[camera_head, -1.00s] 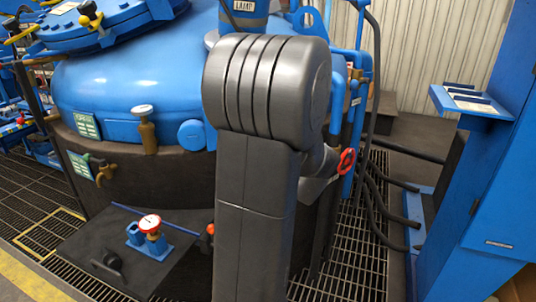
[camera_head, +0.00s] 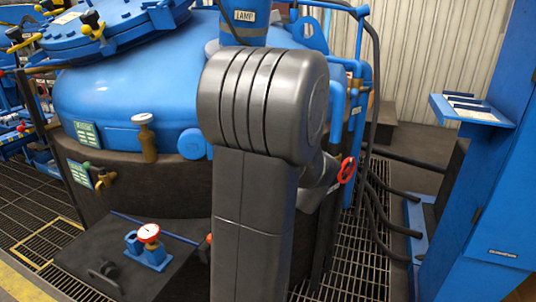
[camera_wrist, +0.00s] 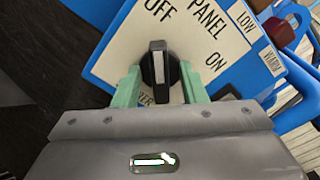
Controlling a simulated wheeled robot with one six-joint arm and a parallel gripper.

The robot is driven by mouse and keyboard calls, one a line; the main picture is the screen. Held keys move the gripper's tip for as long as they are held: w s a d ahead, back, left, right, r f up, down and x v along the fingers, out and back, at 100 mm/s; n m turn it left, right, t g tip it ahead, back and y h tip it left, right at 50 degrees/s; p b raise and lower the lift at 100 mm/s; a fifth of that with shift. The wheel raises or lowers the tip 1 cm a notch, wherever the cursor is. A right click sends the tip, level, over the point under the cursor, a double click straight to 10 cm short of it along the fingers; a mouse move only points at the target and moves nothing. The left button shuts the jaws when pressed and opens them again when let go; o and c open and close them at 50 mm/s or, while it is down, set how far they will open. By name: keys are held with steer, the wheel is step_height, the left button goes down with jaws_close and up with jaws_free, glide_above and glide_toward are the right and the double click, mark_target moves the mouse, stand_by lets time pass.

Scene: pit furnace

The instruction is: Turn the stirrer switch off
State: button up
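The stirrer switch is a black knob (camera_wrist: 159,72) with a pale bar on its handle, in the middle of the wrist view. It sits on a white label plate (camera_wrist: 112,58) marked OFF, ON and PANEL; a word below it is partly hidden. The handle stands upright in the picture, its upper end towards OFF; ON is to the right. My gripper (camera_wrist: 160,84) has its pale green fingers apart, one on each side of the knob. I cannot tell whether they touch it. In the head view my grey arm hides the gripper and switch.
In the head view, a large blue vessel (camera_head: 110,85) stands behind my arm. A red-rimmed gauge (camera_head: 148,233) is at lower left, a red handwheel (camera_head: 346,170) right of my arm. A blue cabinet (camera_head: 500,190) is at right. Grating floor (camera_head: 345,262) lies between.

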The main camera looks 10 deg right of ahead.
steer(key=p+v, duration=0.1)
steer(key=v, duration=1.2)
steer(key=shift+s, duration=0.4)
steer(key=shift+d, duration=0.1)
steer(key=x, duration=1.4)
steer(key=shift+b, duration=0.45)
steer(key=shift+s, duration=0.15)
